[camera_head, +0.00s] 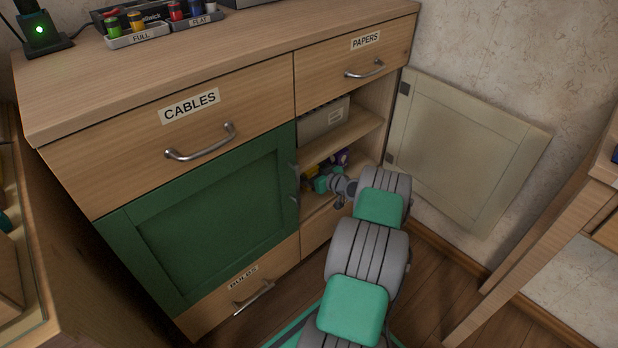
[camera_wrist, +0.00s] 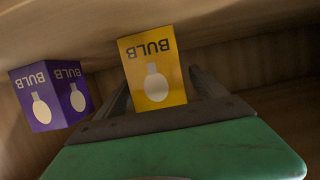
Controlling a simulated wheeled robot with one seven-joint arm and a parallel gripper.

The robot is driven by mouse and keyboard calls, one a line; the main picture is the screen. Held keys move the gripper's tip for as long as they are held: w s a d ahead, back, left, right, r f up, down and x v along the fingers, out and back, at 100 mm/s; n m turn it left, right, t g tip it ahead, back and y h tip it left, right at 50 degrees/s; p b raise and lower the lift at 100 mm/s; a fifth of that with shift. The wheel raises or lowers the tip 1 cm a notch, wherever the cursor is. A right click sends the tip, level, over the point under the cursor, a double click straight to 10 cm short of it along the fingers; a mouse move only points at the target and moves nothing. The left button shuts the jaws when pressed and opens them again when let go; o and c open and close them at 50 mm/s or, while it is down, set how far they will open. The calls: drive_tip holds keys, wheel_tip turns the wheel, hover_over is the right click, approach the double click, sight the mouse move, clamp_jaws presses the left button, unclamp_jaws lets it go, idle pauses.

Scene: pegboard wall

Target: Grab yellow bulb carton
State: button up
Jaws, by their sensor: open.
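The yellow bulb carton (camera_wrist: 154,70) shows in the wrist view, with "BULB" and a white bulb printed upside down in the picture. My gripper (camera_wrist: 160,80) is open, with one finger on each side of the carton. I cannot tell whether either finger touches it. In the head view, my gripper (camera_head: 322,183) reaches into the open cabinet at the lower shelf, and a bit of the yellow carton (camera_head: 310,171) shows beside it. The rest is hidden by my gripper and the cabinet.
A purple bulb carton (camera_wrist: 50,96) stands left of the yellow one in the wrist view. A grey box (camera_head: 322,120) sits on the shelf above. The green door (camera_head: 205,220) borders the opening on the left; the pale door (camera_head: 465,150) stands open at right.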

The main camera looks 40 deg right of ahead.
drive_tip(key=shift+c, duration=0.3)
drive_tip(key=c, duration=1.4)
drive_tip(key=shift+c, duration=0.2)
